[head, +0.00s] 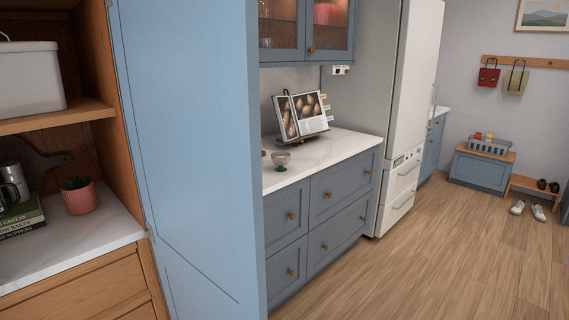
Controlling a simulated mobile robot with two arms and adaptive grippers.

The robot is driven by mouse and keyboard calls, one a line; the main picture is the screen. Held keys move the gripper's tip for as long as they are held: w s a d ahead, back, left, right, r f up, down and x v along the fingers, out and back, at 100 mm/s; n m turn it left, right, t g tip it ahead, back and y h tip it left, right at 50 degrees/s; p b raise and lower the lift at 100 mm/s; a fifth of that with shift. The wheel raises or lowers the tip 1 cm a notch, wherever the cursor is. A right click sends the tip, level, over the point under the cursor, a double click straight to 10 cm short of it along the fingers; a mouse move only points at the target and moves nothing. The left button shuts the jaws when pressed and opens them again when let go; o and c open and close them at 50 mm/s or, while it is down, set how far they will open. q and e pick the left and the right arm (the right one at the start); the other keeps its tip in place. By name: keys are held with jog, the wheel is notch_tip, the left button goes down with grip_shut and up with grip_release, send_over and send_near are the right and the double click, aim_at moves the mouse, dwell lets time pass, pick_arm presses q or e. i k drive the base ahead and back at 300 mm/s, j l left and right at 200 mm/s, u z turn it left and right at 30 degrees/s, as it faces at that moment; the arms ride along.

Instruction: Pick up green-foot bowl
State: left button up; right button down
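The green-foot bowl (281,161) is a small clear bowl on a green foot. It stands upright on the white countertop (330,152) above the blue drawers, near the counter's front edge and just right of the tall blue panel. Neither of my grippers shows in the head view.
The tall blue panel (190,150) stands close in front and hides the counter's left end. An open cookbook (301,116) on a stand is behind the bowl. A white fridge (408,110) stands to the right. The wooden floor (420,270) is clear.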

aim_at(280, 159)
jog(key=i+l, duration=0.15)
jog(key=l, duration=0.2)
jog(key=i+l, duration=0.1)
jog(key=l, duration=0.25)
jog(key=i+l, duration=0.15)
jog(key=l, duration=0.15)
jog(key=i+l, duration=0.1)
jog(key=l, duration=0.25)
jog(key=z, duration=0.05)
